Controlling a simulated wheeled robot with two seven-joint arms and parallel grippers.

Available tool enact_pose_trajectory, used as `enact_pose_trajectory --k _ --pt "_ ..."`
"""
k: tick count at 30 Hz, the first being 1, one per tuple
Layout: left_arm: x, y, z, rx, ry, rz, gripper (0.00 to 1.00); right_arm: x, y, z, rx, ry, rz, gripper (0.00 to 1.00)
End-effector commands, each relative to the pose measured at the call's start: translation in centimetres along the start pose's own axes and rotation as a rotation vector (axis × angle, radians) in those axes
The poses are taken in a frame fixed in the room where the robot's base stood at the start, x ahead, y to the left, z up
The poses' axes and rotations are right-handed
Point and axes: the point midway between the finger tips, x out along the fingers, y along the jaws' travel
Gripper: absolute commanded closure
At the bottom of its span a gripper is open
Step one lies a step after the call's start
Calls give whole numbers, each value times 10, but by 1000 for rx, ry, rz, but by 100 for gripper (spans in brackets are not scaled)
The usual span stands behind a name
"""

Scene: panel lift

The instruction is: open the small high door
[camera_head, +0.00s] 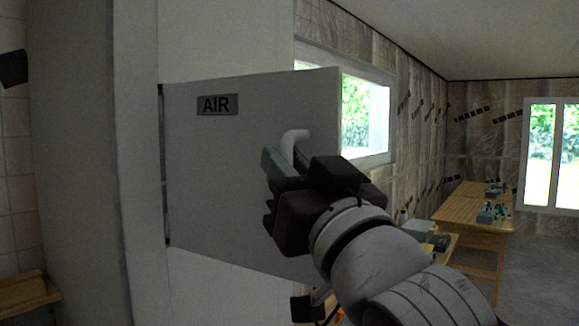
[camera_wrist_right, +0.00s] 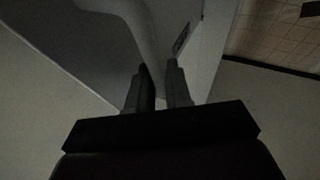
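The small high door (camera_head: 215,190) is a flat grey panel with a dark "AIR" label (camera_head: 217,104). Its left edge is along the white wall, beside a dark gap. Its right edge stands out toward me and overlaps the window, so it looks partly open. A pale curved handle (camera_head: 296,142) is on its right half; the handle also shows in the right wrist view (camera_wrist_right: 150,40). My right gripper (camera_head: 277,178) is at the handle, with the handle running between its fingers (camera_wrist_right: 159,85); it looks closed on it. The fingers hide the handle's lower part. My left gripper is out of view.
A white wall (camera_head: 80,150) stands left of the door. A wooden surface (camera_head: 28,292) is at lower left. Wooden tables (camera_head: 465,208) with small items stand at the back right, near a window (camera_head: 550,155). Floor is clear at far right.

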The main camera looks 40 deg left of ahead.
Motion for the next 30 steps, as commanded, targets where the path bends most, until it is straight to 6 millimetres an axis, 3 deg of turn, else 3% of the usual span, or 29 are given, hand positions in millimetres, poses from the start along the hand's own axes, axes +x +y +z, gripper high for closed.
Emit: enact_pose_trajectory --k 1,2,18,23,30 --pt "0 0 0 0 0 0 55 0 -1 -6 0 11 -2 68" --pt "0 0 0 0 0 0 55 0 -1 -5 0 11 -2 60" --pt "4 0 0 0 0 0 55 -5 0 -1 -1 5 0 60" --pt "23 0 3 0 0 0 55 -32 0 3 1 7 0 60" --pt "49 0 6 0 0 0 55 -91 0 2 0 7 0 60"
